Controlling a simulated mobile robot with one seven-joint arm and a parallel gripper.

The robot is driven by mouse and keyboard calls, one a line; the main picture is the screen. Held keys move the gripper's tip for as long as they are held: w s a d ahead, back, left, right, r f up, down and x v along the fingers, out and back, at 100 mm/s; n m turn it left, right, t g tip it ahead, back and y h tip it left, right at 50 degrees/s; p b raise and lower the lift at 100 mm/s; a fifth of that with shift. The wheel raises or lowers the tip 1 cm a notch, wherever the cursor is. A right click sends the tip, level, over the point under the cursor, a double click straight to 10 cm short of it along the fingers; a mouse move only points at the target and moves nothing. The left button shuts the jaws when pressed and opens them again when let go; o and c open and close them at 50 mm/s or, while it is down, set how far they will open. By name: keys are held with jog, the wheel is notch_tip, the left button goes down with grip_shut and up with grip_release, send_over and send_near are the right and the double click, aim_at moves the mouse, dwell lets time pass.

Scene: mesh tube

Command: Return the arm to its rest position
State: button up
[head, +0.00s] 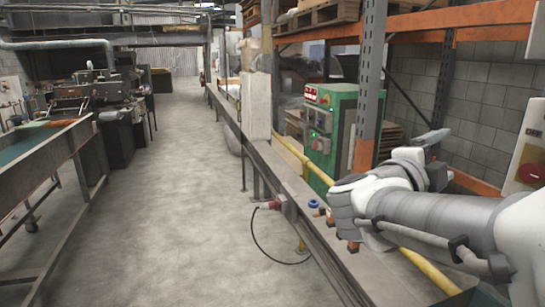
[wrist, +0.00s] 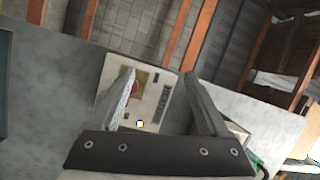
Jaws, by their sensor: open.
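My arm reaches in from the right side of the head view, its white and grey links bent over the rail. My gripper (head: 432,138) is at its end, raised in front of the block wall. In the wrist view my gripper (wrist: 159,76) has its two grey fingers spread apart, with nothing held between them. Behind the fingers in that view is a pale switch panel (wrist: 150,101) with a red knob. I cannot tell how far it is from the fingertips.
A long metal rail (head: 262,153) runs along the right, with a blue ring (head: 314,203) and small orange pieces on it. A green cabinet (head: 328,135) and orange-beamed rack (head: 369,85) stand beyond. A workbench (head: 50,150) is left.

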jog(key=w+a+r+n+t+y+p, duration=0.15)
jog(key=a+n+t+y+p, duration=0.3)
jog(key=a+n+y, duration=1.15)
jog(key=s+f+n+g+p, duration=0.1)
jog(key=s+f+n+g, duration=0.4)
jog(key=s, duration=0.3)
jog(key=s+d+f+n+g+h+p, duration=0.1)
jog(key=s+f+n+g, duration=0.3)
jog(key=s, duration=0.5)
notch_tip(320, 180, down, 3)
jog(key=shift+d+r+n+g+p, duration=0.15)
jog(key=shift+n+g+p, duration=0.25)
jog(key=shift+p, duration=0.4)
